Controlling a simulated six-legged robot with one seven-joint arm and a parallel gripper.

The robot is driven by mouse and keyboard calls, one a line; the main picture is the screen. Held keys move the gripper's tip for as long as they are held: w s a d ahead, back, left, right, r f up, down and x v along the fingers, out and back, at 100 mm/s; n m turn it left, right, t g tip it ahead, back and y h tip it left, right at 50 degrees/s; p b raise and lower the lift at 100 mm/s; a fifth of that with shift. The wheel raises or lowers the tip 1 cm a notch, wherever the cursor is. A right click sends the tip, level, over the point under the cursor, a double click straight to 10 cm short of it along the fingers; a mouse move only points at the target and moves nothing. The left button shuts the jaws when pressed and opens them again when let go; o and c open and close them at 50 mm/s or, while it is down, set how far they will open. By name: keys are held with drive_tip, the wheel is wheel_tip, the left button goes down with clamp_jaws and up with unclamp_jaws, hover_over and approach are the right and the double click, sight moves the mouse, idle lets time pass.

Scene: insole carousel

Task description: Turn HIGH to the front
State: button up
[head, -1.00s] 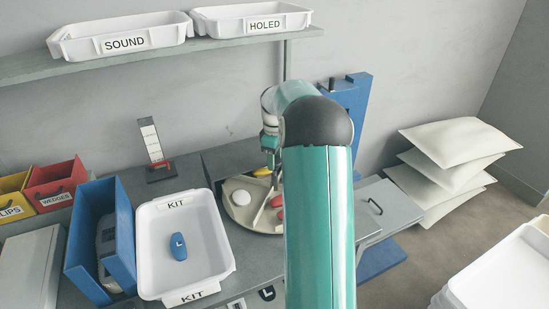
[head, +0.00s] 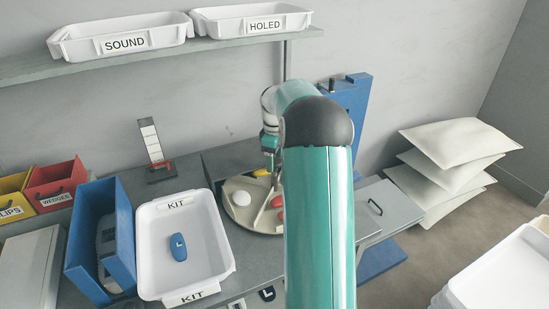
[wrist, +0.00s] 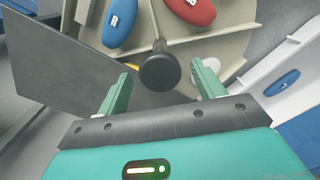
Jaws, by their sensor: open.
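The beige carousel (head: 235,184) sits on the grey bench, partly hidden behind my arm. It holds a white insole (head: 241,198), a red one (head: 277,202) and a yellow one (head: 261,173) between dividers. In the wrist view the carousel (wrist: 232,25) shows a blue insole (wrist: 118,22) and a red one (wrist: 190,11), both marked R. A round black knob (wrist: 160,72) stands at its hub. My gripper (wrist: 160,76) is open, with one finger on each side of the knob in the picture; contact cannot be told. No HIGH label is readable.
A white KIT tray (head: 211,218) with a blue L insole (head: 178,247) stands left of the carousel. A dark upright panel (wrist: 70,60) is beside my gripper. SOUND (head: 165,29) and HOLED (head: 225,24) trays sit on the shelf above.

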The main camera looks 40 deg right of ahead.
wheel_tip(320, 180, up, 14)
drive_tip(key=shift+f, duration=0.15)
idle(0.7)
